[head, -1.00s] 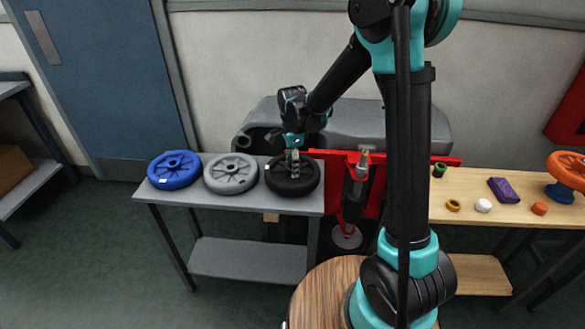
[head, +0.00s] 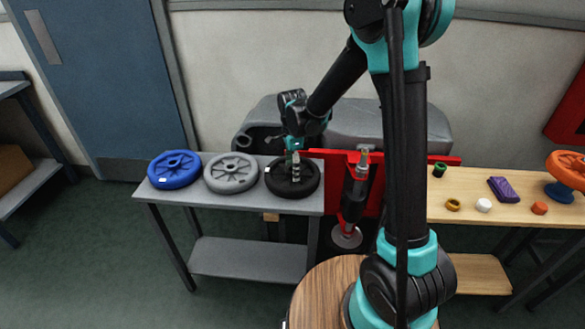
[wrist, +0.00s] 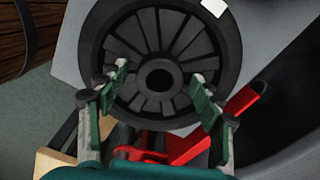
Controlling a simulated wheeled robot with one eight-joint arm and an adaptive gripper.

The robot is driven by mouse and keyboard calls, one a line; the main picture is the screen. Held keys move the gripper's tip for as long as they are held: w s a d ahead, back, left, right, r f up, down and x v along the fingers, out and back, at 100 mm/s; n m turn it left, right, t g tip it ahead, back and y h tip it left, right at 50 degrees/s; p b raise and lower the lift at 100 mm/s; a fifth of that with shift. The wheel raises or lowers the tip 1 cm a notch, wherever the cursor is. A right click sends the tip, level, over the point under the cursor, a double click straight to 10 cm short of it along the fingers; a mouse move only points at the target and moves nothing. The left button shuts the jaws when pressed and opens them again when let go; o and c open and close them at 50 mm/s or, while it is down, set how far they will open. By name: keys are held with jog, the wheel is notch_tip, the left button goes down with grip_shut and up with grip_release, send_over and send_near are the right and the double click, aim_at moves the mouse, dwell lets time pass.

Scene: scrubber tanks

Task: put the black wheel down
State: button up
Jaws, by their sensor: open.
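The black wheel (head: 280,186) lies flat on the right end of the grey bench in the head view, to the right of the grey wheel. In the wrist view the black wheel (wrist: 162,30) fills the upper middle, with its hub hole facing me and a white label at its edge. My gripper (head: 294,172) is just over the black wheel. In the wrist view the fingers of my gripper (wrist: 162,82) are spread wide over the wheel, one on each side of the hub. Whether the fingertips touch the wheel I cannot tell.
The blue wheel (head: 174,170) and grey wheel (head: 231,174) lie on the grey bench (head: 235,203). A red panel (head: 335,168) holding a tool stands close to the right. A grey machine (head: 370,120) is behind. A wooden table (head: 468,212) with small parts is further right.

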notch_tip(320, 180, up, 12)
dwell(0.5)
jog(key=s+d+f+n+t, duration=0.2)
jog(key=s+d+f+n, duration=0.2)
jog(key=s+d+n, duration=0.3)
jog(key=s+d+f+n+t, duration=0.2)
jog(key=s+d+f+n, duration=0.3)
jog(key=s+d, duration=0.7)
jog(key=d+n, duration=0.2)
jog(key=d, duration=0.2)
jog(key=shift+s+d+f, duration=0.15)
jog(key=shift+d+f, duration=0.05)
jog(key=shift+d, duration=0.15)
